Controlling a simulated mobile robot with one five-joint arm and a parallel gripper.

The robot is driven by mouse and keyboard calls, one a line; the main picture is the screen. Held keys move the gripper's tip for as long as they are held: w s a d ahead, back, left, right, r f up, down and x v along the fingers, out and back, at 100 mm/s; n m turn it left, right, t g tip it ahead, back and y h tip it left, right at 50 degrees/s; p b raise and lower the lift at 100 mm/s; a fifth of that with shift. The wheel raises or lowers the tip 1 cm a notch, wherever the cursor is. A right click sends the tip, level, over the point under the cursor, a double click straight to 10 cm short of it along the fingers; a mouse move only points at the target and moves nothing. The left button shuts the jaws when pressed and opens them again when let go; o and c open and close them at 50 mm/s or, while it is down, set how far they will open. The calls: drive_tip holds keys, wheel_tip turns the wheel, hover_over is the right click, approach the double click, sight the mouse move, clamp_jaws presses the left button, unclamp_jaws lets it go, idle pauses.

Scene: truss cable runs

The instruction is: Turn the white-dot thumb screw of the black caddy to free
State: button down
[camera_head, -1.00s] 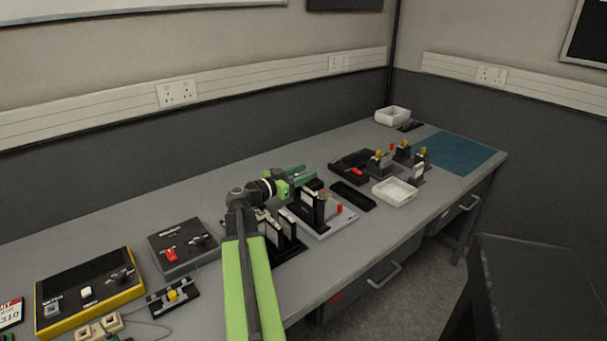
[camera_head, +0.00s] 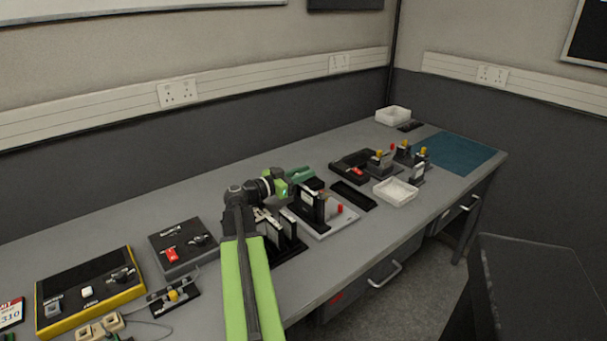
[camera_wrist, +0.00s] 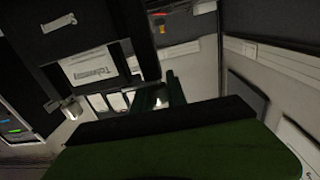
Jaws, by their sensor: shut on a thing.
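A black caddy (camera_head: 320,211) with a white label stands upright on a light grey plate (camera_head: 341,221) near the middle of the bench. My gripper (camera_head: 309,176) reaches in just behind its top, its green fingers pointing right. In the wrist view the two dark green fingers (camera_wrist: 160,97) are close together around a small pale piece, which I take for the thumb screw. The white dot cannot be made out, and the fingers hide most of the screw. Black blocks with a white label (camera_wrist: 90,67) fill the upper left of the wrist view.
A black holder (camera_head: 290,247) with pale cards stands beside my arm. A black tray (camera_head: 352,196) and a white tray (camera_head: 396,192) lie to the right. Yellow-topped clamps stand near a teal mat (camera_head: 462,153). A black and yellow box (camera_head: 88,305) and a dark switch box (camera_head: 180,250) are at left.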

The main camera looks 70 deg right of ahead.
drive_tip(key=shift+s+a+m+g+y, duration=0.15)
drive_tip(key=shift+a+m+g+y, duration=0.1)
drive_tip(key=shift+m+g+y, duration=1.3)
drive_tip(key=shift+s+a+m+g+y, duration=0.25)
drive_tip(key=shift+m+g+y, duration=0.8)
drive_tip(key=shift+y, duration=1)
drive_tip(key=shift+s+a+m+g+y, duration=0.1)
drive_tip(key=shift+a+m+g+y, duration=0.2)
drive_tip(key=shift+m+g+y, duration=1)
drive_tip(key=shift+m+t+y, duration=0.4)
drive_tip(key=shift+y, duration=0.1)
drive_tip(key=c, duration=1.3)
unclamp_jaws()
